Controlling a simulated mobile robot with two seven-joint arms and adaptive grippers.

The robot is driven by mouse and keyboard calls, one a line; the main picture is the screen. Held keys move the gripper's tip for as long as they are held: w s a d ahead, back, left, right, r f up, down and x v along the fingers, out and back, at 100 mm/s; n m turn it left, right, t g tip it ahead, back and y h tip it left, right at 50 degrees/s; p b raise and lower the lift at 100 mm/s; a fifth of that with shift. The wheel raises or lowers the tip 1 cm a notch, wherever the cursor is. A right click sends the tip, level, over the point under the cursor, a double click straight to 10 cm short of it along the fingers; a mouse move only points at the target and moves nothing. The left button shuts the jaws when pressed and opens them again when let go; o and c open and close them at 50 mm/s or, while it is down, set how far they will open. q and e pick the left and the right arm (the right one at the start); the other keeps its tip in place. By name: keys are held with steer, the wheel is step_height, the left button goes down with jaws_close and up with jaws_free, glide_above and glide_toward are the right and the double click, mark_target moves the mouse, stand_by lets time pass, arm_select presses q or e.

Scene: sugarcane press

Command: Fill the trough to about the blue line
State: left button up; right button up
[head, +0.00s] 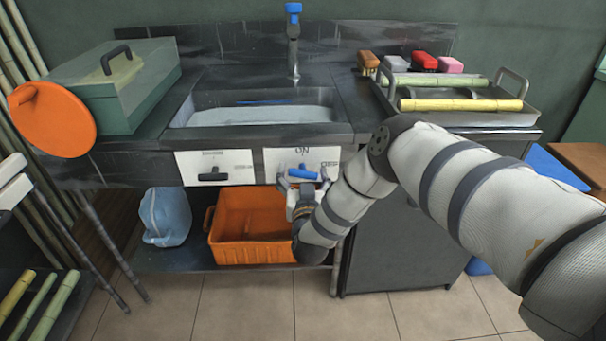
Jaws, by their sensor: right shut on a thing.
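The trough (344,130) is a dark metal basin set into the counter. A pale, flat surface that looks like water (262,117) lies in it. Part of the blue line (262,102) shows on the back wall, just above that surface. A tap (293,50) with a blue top stands behind the trough; I cannot make out a stream. Below the rim, a white panel marked ON and OFF carries a blue lever (304,173). My right gripper (303,183) is shut on this lever, and its wrist hides part of the panel. My left gripper is out of view.
A second panel with a black handle (212,176) sits to the left. An orange crate (232,256) and a bluish bag (165,215) stand on the lower shelf. A green box (125,90) and a tray with cane pieces (515,117) flank the trough.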

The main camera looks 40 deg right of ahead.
steer(key=shift+d+m, duration=0.1)
steer(key=shift+m, duration=1.9)
steer(key=o, duration=1)
steer(key=shift+o, duration=0.2)
steer(key=v, duration=1.2)
steer(key=shift+f, duration=0.1)
